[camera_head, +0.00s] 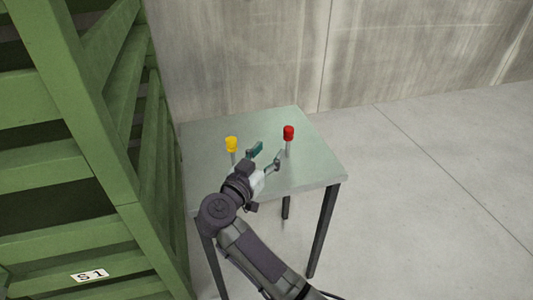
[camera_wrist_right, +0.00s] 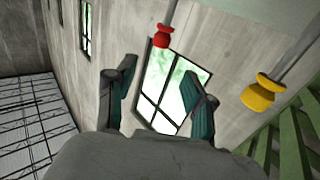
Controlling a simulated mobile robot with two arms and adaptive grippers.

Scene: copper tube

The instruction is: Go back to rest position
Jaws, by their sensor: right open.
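My right gripper (camera_head: 267,157) is open and empty over the small table (camera_head: 310,168). In the head view it lies between a yellow-capped post (camera_head: 231,145) on its left and a red-capped post (camera_head: 289,133) on its right, apart from both. In the right wrist view my right gripper (camera_wrist_right: 157,95) shows its two fingers spread with nothing between them. The red cap (camera_wrist_right: 162,37) is beyond the fingertips, and the yellow cap (camera_wrist_right: 259,93) is off to the right. My left gripper is not in view.
A green slatted structure (camera_head: 75,130) with an "S 1" label (camera_head: 90,275) stands close along the left of the table. A concrete wall (camera_head: 240,55) is behind. The floor (camera_head: 440,190) to the right is clear.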

